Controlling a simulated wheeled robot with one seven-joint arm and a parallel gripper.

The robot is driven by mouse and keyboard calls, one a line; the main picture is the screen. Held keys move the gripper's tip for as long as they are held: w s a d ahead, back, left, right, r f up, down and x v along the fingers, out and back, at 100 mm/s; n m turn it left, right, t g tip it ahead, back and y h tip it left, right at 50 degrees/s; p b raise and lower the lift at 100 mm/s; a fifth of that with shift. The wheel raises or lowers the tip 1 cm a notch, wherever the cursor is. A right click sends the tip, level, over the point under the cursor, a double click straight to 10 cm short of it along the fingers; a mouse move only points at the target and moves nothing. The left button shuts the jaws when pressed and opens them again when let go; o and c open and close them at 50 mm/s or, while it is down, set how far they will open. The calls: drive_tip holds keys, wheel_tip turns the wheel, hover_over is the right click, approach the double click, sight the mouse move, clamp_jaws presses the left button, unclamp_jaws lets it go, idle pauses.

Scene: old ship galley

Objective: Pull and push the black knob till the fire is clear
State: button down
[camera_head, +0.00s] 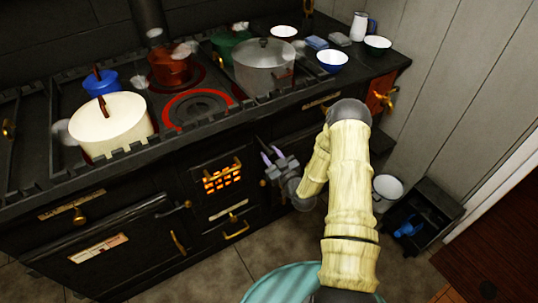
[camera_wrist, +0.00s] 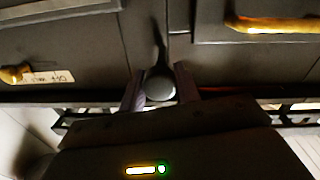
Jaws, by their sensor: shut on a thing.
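The black knob (camera_wrist: 160,86) shows in the wrist view as a dark round end on a thin rod, between the two fingers of my gripper (camera_wrist: 160,76). My gripper is shut on it. In the head view my gripper (camera_head: 271,155) is at the stove front, just right of the fire grate; the knob cannot be made out there. The fire (camera_head: 222,179) glows orange behind the dark bars of the grate in the black stove (camera_head: 150,208).
A cream pot (camera_head: 110,128), a grey pot (camera_head: 262,72) and other pots stand on the stove top. Brass handles (camera_head: 236,230) stick out from the stove front. A white bucket (camera_head: 388,190) and a dark crate (camera_head: 432,205) stand on the floor at right.

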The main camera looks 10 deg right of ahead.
drive_tip(key=c, duration=1)
unclamp_jaws()
drive_tip(key=shift+w, duration=0.15)
drive_tip(key=b+v, duration=0.1)
drive_tip(key=v, duration=1.6)
drive_tip(key=shift+d, duration=0.1)
